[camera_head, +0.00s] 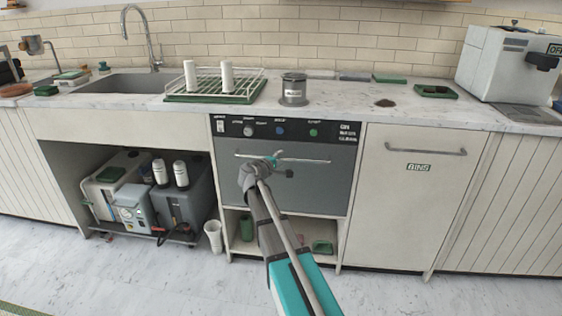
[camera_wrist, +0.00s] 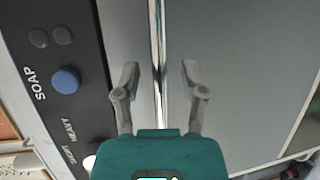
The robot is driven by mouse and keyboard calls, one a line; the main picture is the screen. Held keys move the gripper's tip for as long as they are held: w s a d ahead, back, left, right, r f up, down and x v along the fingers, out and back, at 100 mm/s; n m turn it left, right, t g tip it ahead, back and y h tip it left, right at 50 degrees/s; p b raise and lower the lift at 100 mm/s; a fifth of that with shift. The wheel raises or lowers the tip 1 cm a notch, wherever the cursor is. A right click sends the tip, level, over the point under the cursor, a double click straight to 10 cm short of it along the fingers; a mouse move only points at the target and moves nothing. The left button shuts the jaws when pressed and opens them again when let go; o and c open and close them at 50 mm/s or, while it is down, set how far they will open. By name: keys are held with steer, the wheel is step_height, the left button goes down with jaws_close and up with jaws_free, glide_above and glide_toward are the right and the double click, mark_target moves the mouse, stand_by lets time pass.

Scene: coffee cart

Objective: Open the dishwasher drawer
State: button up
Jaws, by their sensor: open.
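The dishwasher drawer (camera_head: 310,185) is a grey front panel under the counter, below a black control strip (camera_head: 285,130). It looks shut. Its long silver bar handle (camera_head: 305,160) runs across the top of the panel. In the wrist view the handle (camera_wrist: 157,40) runs between the two open fingers of my gripper (camera_wrist: 160,80), with a gap on each side. The wrist view also shows the grey drawer front (camera_wrist: 240,70) and the control strip with a blue knob (camera_wrist: 66,81).
A dish rack (camera_head: 215,85) and a metal canister (camera_head: 293,90) stand on the counter above. An open shelf (camera_head: 300,240) lies below the drawer. A white bin (camera_head: 213,238) stands on the floor to the left. A cabinet door marked BINS (camera_head: 415,190) is on the right.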

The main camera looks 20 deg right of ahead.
steer(key=shift+w+d, duration=0.3)
steer(key=shift+d, duration=0.1)
steer(key=shift+c, duration=0.2)
jaws_close()
